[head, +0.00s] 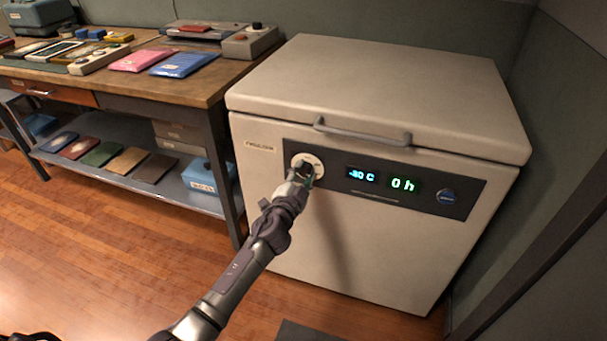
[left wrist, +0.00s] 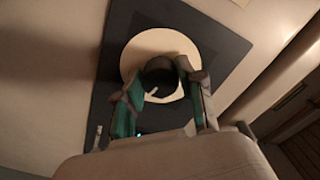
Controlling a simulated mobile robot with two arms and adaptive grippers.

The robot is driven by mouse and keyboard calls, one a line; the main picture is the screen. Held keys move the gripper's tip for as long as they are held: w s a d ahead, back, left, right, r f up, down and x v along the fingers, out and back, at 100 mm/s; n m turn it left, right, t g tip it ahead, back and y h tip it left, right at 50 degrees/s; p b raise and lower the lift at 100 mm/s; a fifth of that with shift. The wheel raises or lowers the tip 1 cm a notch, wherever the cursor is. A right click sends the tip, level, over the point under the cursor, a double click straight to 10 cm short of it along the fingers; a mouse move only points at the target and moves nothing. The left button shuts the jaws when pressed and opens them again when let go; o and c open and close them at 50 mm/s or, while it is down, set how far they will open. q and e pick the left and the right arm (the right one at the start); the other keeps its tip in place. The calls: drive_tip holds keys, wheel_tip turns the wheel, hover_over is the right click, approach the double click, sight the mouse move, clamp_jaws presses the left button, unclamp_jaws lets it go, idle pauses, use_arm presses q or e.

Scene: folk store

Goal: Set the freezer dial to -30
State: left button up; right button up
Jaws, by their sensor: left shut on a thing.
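The white chest freezer (head: 380,110) stands at the right with its lid closed. Its dark control panel (head: 420,205) carries a round dial with a pale disc (head: 325,160) at the left end. The blue display (head: 362,175) reads what looks like -30 C, and the green one (head: 403,184) reads 0 h. My left gripper (head: 304,174) is at the dial, its fingers shut on the dark dial knob. In the left wrist view the knob (left wrist: 158,78) sits between the two fingers, with a light pointer mark on it. My right gripper is not in view.
A wooden workbench (head: 215,83) with folders and devices stands left of the freezer, with a lower shelf. A dark frame edge (head: 540,250) is at the right. The wooden floor (head: 120,270) in front is mostly clear.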

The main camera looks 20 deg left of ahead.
use_arm(q)
drive_tip(key=shift+m, duration=1.1)
drive_tip(key=o, duration=1.1)
drive_tip(key=shift+o, duration=0.2)
drive_tip(key=shift+s, duration=0.3)
drive_tip(key=s, duration=1.1)
drive_tip(key=shift+s+a, duration=0.2)
drive_tip(key=shift+s, duration=0.05)
